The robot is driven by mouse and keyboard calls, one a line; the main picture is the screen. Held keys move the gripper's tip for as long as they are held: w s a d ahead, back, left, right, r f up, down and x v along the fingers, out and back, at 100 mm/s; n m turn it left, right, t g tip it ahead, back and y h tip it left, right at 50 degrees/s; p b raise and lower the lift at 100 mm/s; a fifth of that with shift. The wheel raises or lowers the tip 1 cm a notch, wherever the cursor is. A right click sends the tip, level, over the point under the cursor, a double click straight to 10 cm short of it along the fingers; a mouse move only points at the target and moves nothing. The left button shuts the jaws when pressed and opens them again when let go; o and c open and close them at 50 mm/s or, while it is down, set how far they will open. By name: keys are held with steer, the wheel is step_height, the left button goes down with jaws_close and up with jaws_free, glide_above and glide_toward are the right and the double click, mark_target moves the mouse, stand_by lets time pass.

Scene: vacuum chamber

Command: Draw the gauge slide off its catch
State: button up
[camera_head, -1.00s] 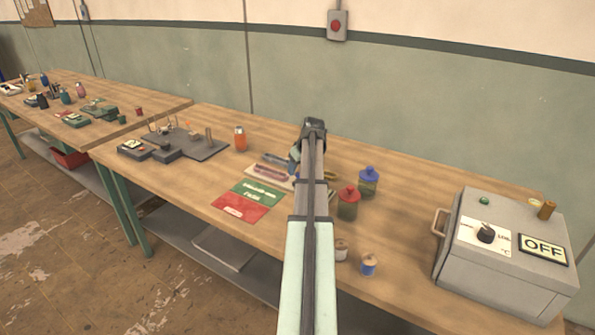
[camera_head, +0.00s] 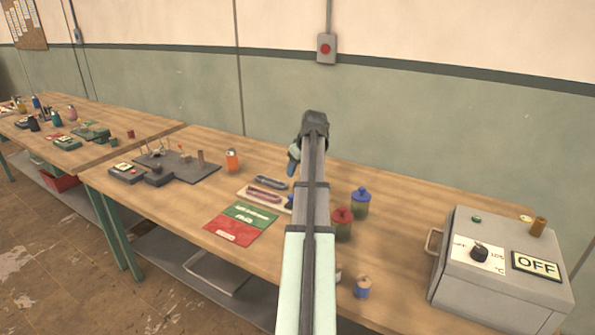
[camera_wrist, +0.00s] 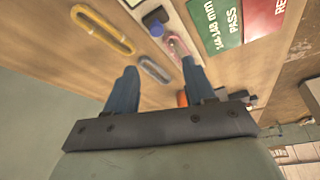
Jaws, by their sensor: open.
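A cream plate (camera_head: 247,190) on the bench bears a long pink slotted piece (camera_head: 263,195), with a grey slotted piece (camera_head: 271,182) beside it. In the wrist view the pink piece (camera_wrist: 181,47) has a blue knob (camera_wrist: 157,29) near it, and the grey piece (camera_wrist: 155,69) lies apart. I cannot tell which part is the gauge slide or its catch. My gripper (camera_head: 293,160) shows above and behind the plate, partly hidden by my arm. In the wrist view its blue fingers (camera_wrist: 160,66) are spread and empty, above the bench.
A yellow slotted piece (camera_wrist: 103,30) lies nearby. Green (camera_head: 251,215) and red (camera_head: 232,231) cards lie in front of the plate. Red-lidded (camera_head: 342,224) and blue-lidded (camera_head: 360,202) jars stand right of my arm. An orange bottle (camera_head: 232,160) stands behind; a grey box (camera_head: 500,265) reading OFF is far right.

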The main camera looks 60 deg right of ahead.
mark_target(291, 195)
steer(key=x, duration=0.9)
steer(key=s+x, duration=0.1)
steer(key=x, duration=0.3)
steer(key=shift+w+f, duration=0.1)
steer(key=shift+f, duration=0.35)
steer(key=shift+c, duration=0.2)
jaws_close()
stand_by(0.3)
